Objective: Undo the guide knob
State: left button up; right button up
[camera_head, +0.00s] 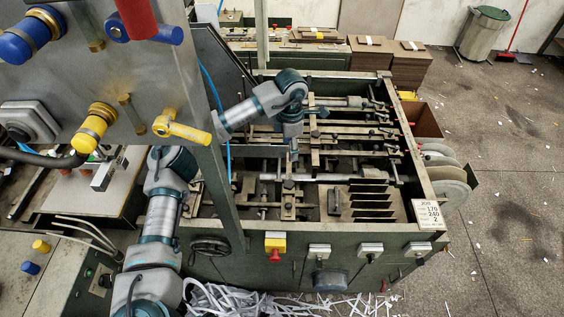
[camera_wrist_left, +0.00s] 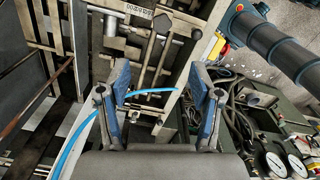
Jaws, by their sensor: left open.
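My left gripper (camera_head: 292,151) points down into the feeder, over its rods and clamps, and shows small in the head view. In the left wrist view the gripper (camera_wrist_left: 160,75) is open, with its two blue-padded fingers wide apart and nothing between them but a blue hose crossing behind. Beyond the fingertips, a dark round knob (camera_wrist_left: 162,22) and a rod with a grey end (camera_wrist_left: 195,33) show among the guide bars. Several similar knobs and clamps sit in the feeder; I cannot tell which is the guide knob. My right gripper is not in view.
The green feeder frame (camera_head: 345,246) surrounds the bars. A grey panel (camera_head: 75,80) with coloured valves hangs close at the upper left, with a green post below it. A yellow-and-red switch (camera_head: 275,244) and a handwheel (camera_head: 210,246) are on the front. Floor at right is mostly open.

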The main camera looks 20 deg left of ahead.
aim_at(289, 183)
pick_arm(q)
notch_tip(289, 183, down, 17)
jog(key=b, duration=1)
jog(key=shift+s+d+r, duration=0.1)
jog(key=shift+s+r, duration=0.05)
jog(key=shift+r, duration=0.05)
jog(key=shift+a+f+b, duration=0.25)
jog(key=shift+f+b, duration=0.25)
jog(key=shift+f, duration=0.05)
jog(key=shift+d+r, duration=0.1)
jog(key=shift+d, duration=0.05)
jog(key=shift+d, duration=0.1)
jog(key=shift+c, duration=0.9)
jog(key=c, duration=1)
